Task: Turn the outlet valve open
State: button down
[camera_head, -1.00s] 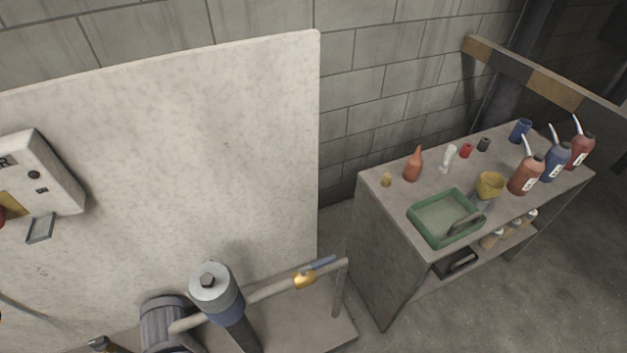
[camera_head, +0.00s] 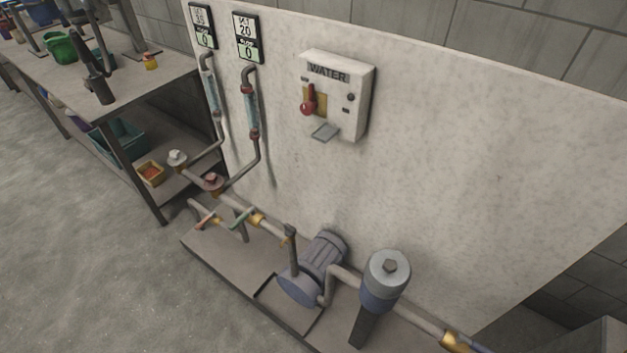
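A brass valve (camera_head: 453,341) with a blue handle sits on the pipe at the bottom right, past the grey-topped filter housing (camera_head: 386,280). The frame's lower edge cuts it off, and I cannot tell its handle's full position. Two more valves are on the pipe at the left: one with a green handle (camera_head: 241,218) and one with an orange-red handle (camera_head: 206,219). None of the valves carries a readable label. My gripper is not in view.
A blue-grey pump (camera_head: 314,269) stands on the low platform (camera_head: 221,257). A WATER box (camera_head: 337,94) with a red switch is on the pale panel (camera_head: 440,150). A workbench (camera_head: 150,87) stands at the left. The floor (camera_head: 110,285) in front is clear.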

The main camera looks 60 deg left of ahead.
aim_at(252, 210)
jog(key=u, duration=1.95)
jog(key=i+u, duration=0.15)
jog(key=u, duration=0.2)
jog(key=i+u, duration=0.15)
jog(key=u, duration=0.2)
jog(key=i+l+u, duration=0.1)
jog(key=u, duration=0.25)
